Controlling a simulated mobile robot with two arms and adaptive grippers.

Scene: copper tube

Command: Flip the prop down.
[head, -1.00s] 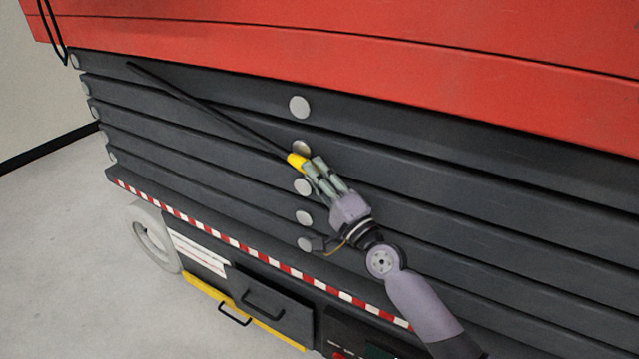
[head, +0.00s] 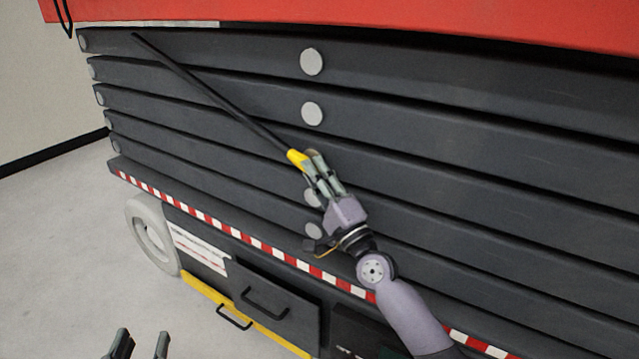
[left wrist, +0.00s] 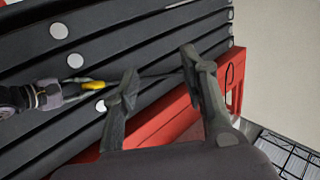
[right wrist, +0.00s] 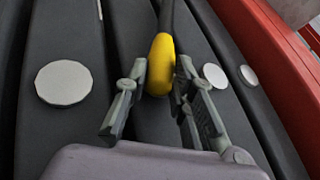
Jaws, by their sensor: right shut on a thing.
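The prop (head: 220,98) is a long thin black rod with a yellow end (head: 296,158). It slants across the dark bars of a lift, from upper left down to my right gripper. My right gripper (head: 311,166) is shut on the prop at the yellow end. In the right wrist view the yellow end (right wrist: 161,60) sits between the fingertips (right wrist: 160,78). My left gripper (head: 140,345) is open and empty at the bottom left of the head view, well away from the prop. Its open fingers (left wrist: 160,68) also show in the left wrist view.
Stacked dark bars with round grey discs (head: 312,61) stand behind the prop. A red body (head: 400,15) is above. Below are a red and white striped edge (head: 220,228), drawers with handles (head: 265,303) and a wheel (head: 150,235). Pale floor (head: 60,250) is clear at left.

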